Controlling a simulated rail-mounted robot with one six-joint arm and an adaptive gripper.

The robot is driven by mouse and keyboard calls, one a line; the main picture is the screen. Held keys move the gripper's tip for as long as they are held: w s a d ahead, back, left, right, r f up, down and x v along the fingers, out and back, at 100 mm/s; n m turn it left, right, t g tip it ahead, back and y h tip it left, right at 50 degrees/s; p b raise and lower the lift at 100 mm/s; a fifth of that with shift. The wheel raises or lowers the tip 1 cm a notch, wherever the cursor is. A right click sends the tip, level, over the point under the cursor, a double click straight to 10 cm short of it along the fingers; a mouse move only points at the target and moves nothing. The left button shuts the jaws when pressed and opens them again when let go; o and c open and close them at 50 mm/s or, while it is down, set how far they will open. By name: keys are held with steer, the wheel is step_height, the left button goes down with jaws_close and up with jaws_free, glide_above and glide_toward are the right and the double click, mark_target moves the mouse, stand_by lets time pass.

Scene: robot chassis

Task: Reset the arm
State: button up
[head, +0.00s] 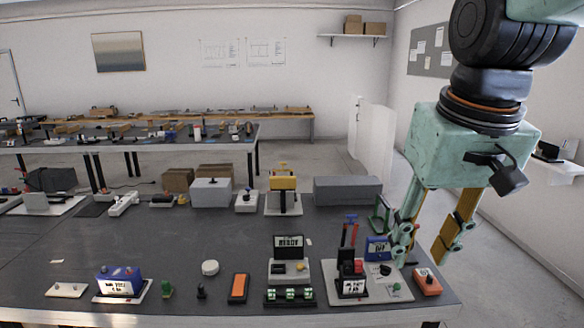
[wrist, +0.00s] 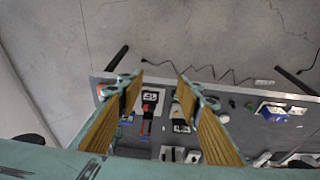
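My arm comes down from the top right in the head view. My gripper (head: 420,258) hangs with its fingers down over the right end of the dark table (head: 130,240). Its two fingers, with tan inner pads, stand apart. In the wrist view my gripper (wrist: 160,78) is open, with nothing between the fingers. Past the fingertips lie the table's edge, small devices and the bare floor. In the head view the left finger overlaps the devices at the table's right end; I cannot tell the exact height above them.
An orange block (head: 427,281) and a board with a red-and-blue-handled device (head: 352,267) lie near the gripper. A grey box (head: 347,191) and a yellow-topped device (head: 284,183) stand behind. The floor right of the table is clear. A white cabinet (head: 373,140) stands farther back.

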steer(key=s+f, duration=0.2)
steer(key=s, duration=0.6)
steer(key=s+f+t+b, duration=0.1)
steer(key=s+f, duration=0.1)
steer(key=s, duration=0.6)
steer(key=shift+s+f+b, duration=0.15)
steer(key=shift+f+b, duration=0.1)
steer(key=shift+b, duration=0.05)
stand_by(0.6)
